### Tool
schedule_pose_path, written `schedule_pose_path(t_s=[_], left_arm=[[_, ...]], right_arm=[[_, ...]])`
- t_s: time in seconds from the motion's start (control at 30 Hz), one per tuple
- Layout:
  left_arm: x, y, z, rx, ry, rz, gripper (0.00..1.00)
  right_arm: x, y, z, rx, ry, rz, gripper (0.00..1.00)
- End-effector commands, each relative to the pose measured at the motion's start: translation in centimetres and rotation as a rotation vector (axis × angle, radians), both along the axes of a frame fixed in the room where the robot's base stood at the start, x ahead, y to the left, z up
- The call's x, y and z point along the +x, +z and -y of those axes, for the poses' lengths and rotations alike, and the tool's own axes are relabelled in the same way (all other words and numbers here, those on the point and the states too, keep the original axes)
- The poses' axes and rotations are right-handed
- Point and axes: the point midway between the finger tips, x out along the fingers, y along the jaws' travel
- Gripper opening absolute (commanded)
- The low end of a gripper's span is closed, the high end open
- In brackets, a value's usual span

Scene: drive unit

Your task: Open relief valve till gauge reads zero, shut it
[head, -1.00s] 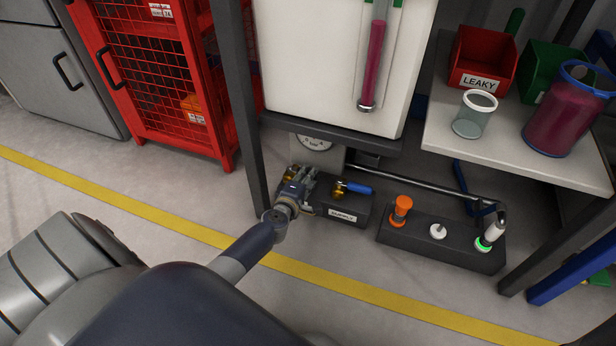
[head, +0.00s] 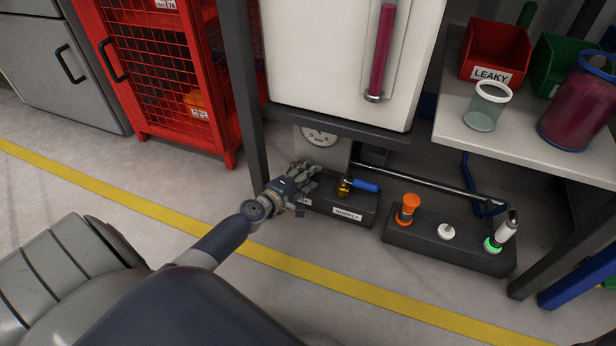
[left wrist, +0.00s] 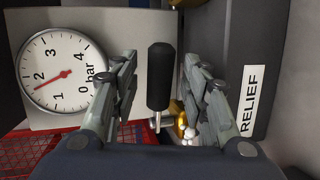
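The relief valve's black handle (left wrist: 161,75) stands upright in the left wrist view, with its brass body (left wrist: 180,120) partly hidden behind. The label RELIEF (left wrist: 251,100) is on the dark block beside it. My left gripper (left wrist: 162,78) is open, with a finger on each side of the handle and gaps between. In the head view my left gripper (head: 305,176) covers the relief valve. The round gauge (left wrist: 65,70) has a red needle pointing between 1 and 2 bar; its lower part shows in the head view (head: 319,137). My right gripper is not in view.
The supply valve (head: 357,187) with a blue handle sits just right of my gripper. A black block (head: 450,250) further right carries an orange knob, a white button and a green-lit switch. A frame post (head: 247,120) stands close left. The floor in front is clear.

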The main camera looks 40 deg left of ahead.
Motion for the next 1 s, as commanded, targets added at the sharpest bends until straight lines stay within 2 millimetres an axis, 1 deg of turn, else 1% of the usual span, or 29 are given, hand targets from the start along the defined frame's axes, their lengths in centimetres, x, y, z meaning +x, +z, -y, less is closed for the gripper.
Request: schedule_pose_path(t_s=[0.23,0.37,0.47,0.8,1.0], left_arm=[[-0.1,0.0,0.0,0.000,0.000,0.000,0.42],[-1.0,0.1,-0.1,0.003,-0.001,-0.003,0.42],[-2.3,0.4,-0.1,0.006,-0.003,-0.004,0.42],[-8.4,2.0,-0.3,0.001,-0.001,-0.004,0.42],[-10.7,2.8,-0.5,0.003,-0.002,-0.002,0.42]], right_arm=[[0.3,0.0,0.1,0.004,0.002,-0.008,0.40],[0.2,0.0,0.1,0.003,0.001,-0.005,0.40],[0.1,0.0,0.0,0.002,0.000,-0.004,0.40],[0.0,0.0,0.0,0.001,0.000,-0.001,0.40],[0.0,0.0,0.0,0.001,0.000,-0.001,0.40]])
